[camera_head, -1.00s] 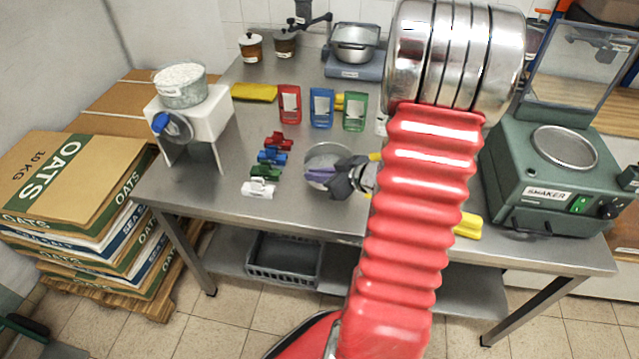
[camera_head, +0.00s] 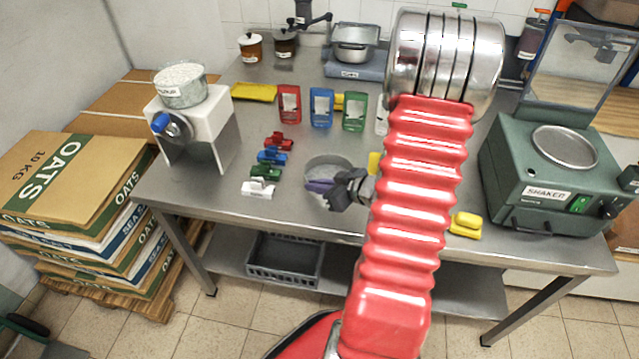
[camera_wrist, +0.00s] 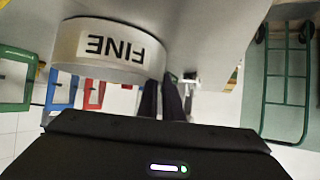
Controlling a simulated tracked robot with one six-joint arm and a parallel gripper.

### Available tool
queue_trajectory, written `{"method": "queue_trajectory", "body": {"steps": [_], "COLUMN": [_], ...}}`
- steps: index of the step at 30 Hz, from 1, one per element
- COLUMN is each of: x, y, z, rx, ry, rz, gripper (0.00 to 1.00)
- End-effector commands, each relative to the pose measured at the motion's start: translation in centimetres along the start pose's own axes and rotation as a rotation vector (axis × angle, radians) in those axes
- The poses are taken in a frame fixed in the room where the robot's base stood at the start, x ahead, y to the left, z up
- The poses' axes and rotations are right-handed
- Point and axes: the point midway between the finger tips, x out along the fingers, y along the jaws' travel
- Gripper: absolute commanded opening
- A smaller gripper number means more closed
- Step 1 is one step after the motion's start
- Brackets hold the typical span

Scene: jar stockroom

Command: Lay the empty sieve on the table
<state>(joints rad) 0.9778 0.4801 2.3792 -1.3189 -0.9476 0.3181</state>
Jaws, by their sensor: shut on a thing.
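The sieve (camera_head: 330,165) is a round grey metal ring with a mesh, held over the front middle of the steel table (camera_head: 300,208). Its mesh looks empty. In the wrist view its pale side (camera_wrist: 75,45) carries a "FINE" label, upside down in the picture. My gripper (camera_head: 335,189) is shut on the sieve at its near side; the dark fingers (camera_wrist: 165,100) also show in the wrist view, and their contact is partly hidden. I cannot tell whether the sieve touches the table.
Red, blue, green and white clips (camera_head: 266,164) lie left of the sieve. Red, blue and green frames (camera_head: 321,107) stand behind. A white stand with a full bowl (camera_head: 180,85) is at left, the green shaker (camera_head: 560,175) at right. Bare table lies in front.

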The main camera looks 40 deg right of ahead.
Motion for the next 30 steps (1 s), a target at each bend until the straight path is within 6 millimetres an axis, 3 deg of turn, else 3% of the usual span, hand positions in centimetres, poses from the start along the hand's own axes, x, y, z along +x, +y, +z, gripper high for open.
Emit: {"method": "queue_trajectory", "body": {"steps": [6, 7, 15, 24, 30], "x": [0.1, 0.1, 0.1, 0.0, -1.6], "y": [0.0, 0.0, 0.0, 0.0, 0.1], "z": [0.0, 0.1, 0.0, -0.1, -0.1], "rx": [-0.001, 0.000, -0.001, -0.001, -0.002], "ry": [0.001, 0.000, 0.000, 0.000, 0.001], "rz": [0.000, 0.000, 0.000, 0.000, 0.003], "gripper": [0.00, 0.07, 0.25, 0.25, 0.25]}}
